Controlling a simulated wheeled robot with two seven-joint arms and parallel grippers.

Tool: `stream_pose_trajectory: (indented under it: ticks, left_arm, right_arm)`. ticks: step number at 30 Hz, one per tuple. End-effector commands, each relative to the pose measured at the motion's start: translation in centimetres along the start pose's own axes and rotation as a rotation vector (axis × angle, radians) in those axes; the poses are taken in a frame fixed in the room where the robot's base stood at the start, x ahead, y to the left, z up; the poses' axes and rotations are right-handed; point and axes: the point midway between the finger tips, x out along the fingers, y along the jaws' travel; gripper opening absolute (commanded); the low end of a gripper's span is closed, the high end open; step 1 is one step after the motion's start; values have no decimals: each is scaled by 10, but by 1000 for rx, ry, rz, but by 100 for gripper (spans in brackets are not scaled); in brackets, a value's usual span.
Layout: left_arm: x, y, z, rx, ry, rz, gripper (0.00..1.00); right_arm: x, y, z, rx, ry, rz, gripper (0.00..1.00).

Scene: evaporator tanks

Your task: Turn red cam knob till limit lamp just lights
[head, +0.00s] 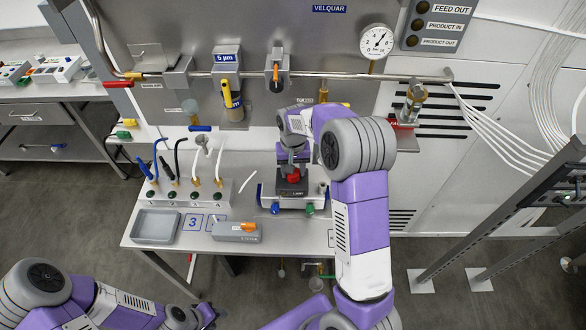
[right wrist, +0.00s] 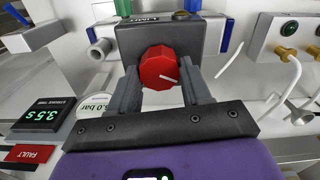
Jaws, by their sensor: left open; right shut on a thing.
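The red cam knob (head: 293,176) sits on a dark grey block marked LIMIT (head: 291,187) on the bench. In the head view my right gripper (head: 292,165) comes down onto the knob from above. I cannot make out a lit limit lamp in either view. My left gripper (head: 207,313) is open and empty at the bottom, away from the bench.
A row of hose fittings (head: 182,192), a grey tray (head: 156,226) and a grey box with an orange lever (head: 236,231) stand left of the block. Pipework (head: 330,73) runs above.

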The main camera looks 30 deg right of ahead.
Motion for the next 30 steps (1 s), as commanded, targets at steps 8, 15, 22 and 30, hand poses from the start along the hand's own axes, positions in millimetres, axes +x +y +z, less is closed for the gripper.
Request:
stream_pose_trajectory:
  ticks: [8,15,22,30]
  left_arm:
    - [0,0,0,0,0,0,43]
    - [0,0,0,0,0,0,43]
    - [0,0,0,0,0,0,43]
    - [-2,1,0,0,0,0,43]
  right_arm:
    - [0,0,0,2,1,0,74]
    - [0,0,0,2,1,0,74]
    - [-25,0,-1,2,5,-2,74]
    - [-67,0,-1,2,4,-1,74]
